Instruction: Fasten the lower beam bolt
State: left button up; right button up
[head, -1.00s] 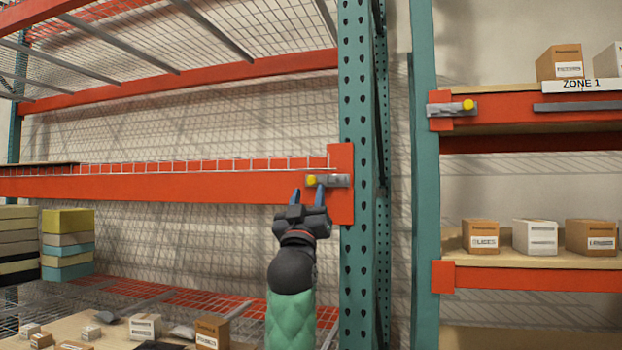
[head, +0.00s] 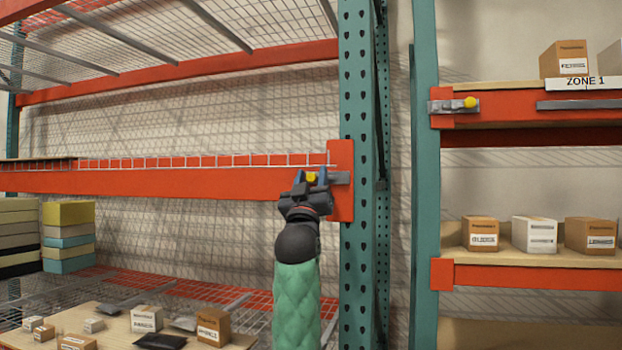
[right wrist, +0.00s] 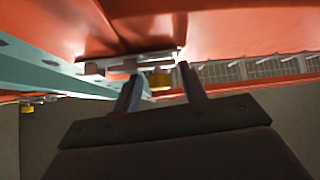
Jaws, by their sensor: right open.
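A bolt with a yellow knob (head: 312,178) and a grey metal body (head: 340,178) sits at the right end of the orange beam (head: 180,182), by the teal upright. My right gripper (head: 310,174) is open, with its two blue fingers on either side of the yellow knob. In the right wrist view the yellow knob (right wrist: 160,80) shows between the dark fingers of my right gripper (right wrist: 160,74), with the grey bolt body (right wrist: 125,66) above it. I cannot tell whether the fingers touch the knob. My left gripper is not in view.
The teal upright (head: 359,260) stands just right of my arm. A second yellow-knobbed bolt (head: 470,102) is higher on the right rack. Small boxes lie on a board (head: 100,320) at the lower left. Wire mesh (head: 200,230) backs the left rack.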

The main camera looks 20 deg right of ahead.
grip_shut()
jog(key=shift+s+d, duration=0.65)
jog(key=shift+d, duration=0.35)
grip_release()
jog(key=shift+s+d, duration=0.1)
jog(key=shift+d, duration=0.05)
jog(key=shift+s+d, duration=0.15)
jog(key=shift+d, duration=0.05)
jog(key=shift+a, duration=0.1)
